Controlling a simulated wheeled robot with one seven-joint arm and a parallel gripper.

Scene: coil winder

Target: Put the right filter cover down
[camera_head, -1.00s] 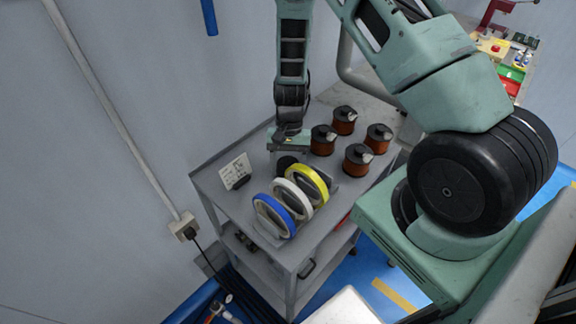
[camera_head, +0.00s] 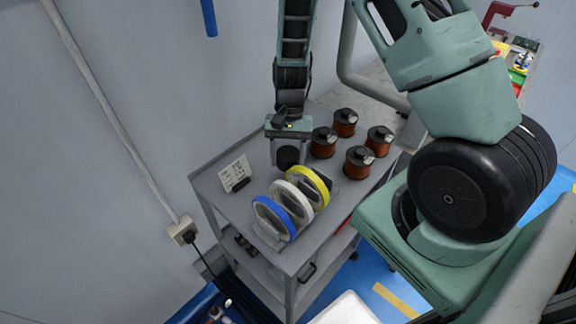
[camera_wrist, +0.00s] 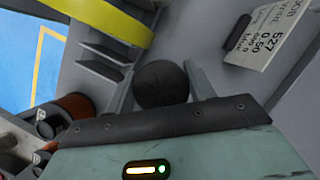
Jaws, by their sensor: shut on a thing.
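The right filter cover (camera_wrist: 161,86) appears as a small black round cap with radial lines in the wrist view, between the grey fingers of my gripper (camera_wrist: 160,76). My gripper is shut on it. In the head view my gripper (camera_head: 288,152) points down over the grey cart (camera_head: 222,205), with the dark cover (camera_head: 287,158) low between its fingers. It is behind the yellow ring. I cannot tell whether the cover touches the cart top or is just above it.
Blue (camera_head: 272,219), white (camera_head: 291,203) and yellow (camera_head: 308,185) rings stand in a rack in front. Several copper wire spools (camera_head: 358,162) stand to the right. A white label card (camera_head: 235,173) stands to the left. A little bare cart top lies between card and gripper.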

